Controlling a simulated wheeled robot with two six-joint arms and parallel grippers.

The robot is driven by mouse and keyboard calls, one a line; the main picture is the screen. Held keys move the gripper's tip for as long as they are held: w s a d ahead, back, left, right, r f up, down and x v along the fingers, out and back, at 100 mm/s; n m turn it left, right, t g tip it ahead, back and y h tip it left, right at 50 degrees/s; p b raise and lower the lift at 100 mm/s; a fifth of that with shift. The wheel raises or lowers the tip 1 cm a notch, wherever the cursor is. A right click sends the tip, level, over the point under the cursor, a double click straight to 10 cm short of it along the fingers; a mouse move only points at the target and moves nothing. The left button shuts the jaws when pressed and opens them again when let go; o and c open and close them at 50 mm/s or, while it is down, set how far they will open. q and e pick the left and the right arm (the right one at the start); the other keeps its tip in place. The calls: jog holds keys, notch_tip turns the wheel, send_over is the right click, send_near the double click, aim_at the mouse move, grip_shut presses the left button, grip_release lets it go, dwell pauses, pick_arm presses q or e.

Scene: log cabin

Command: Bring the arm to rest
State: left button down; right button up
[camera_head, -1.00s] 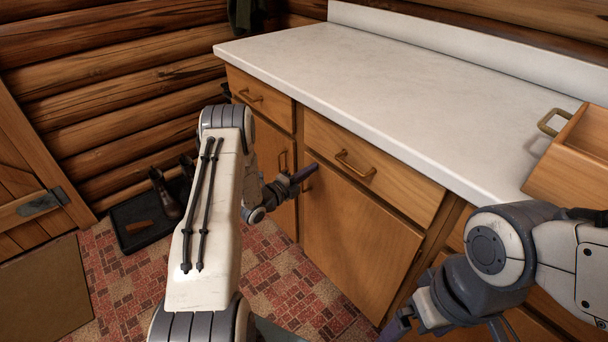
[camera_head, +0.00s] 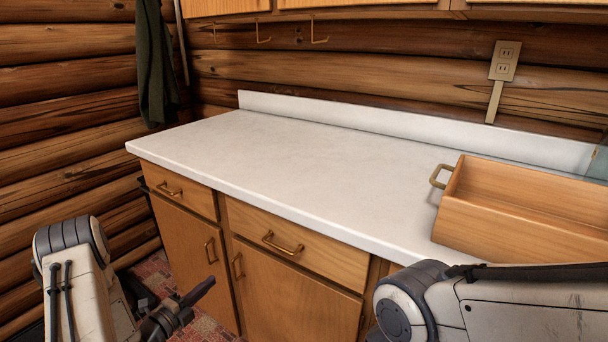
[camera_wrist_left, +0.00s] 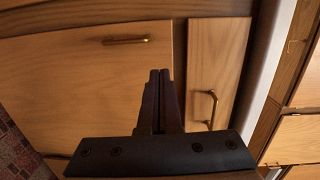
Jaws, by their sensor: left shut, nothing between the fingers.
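My left arm (camera_head: 80,275) comes in at the lower left of the head view. My left gripper (camera_head: 205,288) is at its end, low in front of the cabinet doors, with its fingers together and nothing between them. In the left wrist view its two fingers (camera_wrist_left: 159,80) are pressed side by side, in front of the cabinet fronts. My right arm (camera_head: 480,305) lies across the lower right of the head view, bent at its joint. The right gripper is outside the head view.
A white counter (camera_head: 290,165) stands over wooden cabinets with drawers (camera_head: 290,247) and doors, all closed. A wooden drawer box (camera_head: 520,240) with a handle rests on its right end. The rest of the counter top is clear. A dark green cloth (camera_head: 155,65) hangs at the back left.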

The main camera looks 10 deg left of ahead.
pick_arm(q)
jog(key=w+d+r+n+g+y, duration=0.1)
jog(key=w+d+r+n+g, duration=0.2)
jog(key=w+d, duration=0.4)
jog(key=s+d+r+n+g+y, duration=0.1)
jog(key=s+d+r+n+g, duration=0.15)
jog(key=d, duration=0.25)
jog(key=s+d+r+n+g+y, duration=0.1)
jog(key=s+d+r+g+y, duration=0.15)
jog(key=d, duration=0.35)
jog(key=s+d+r+n+g, duration=0.3)
jog(key=s+d, duration=0.1)
jog(key=s, duration=0.7)
jog(key=s+d+r+n+g, duration=0.2)
jog(key=s+d+g, duration=0.1)
jog(key=s, duration=0.8)
jog(key=s+d+r+n+g, duration=0.2)
jog(key=s+d+r+n, duration=0.15)
jog(key=s, duration=0.75)
notch_tip(320, 180, up, 20)
jog(key=p, duration=2)
jog(key=shift+w+d+f, duration=0.15)
jog(key=shift+d+f, duration=0.05)
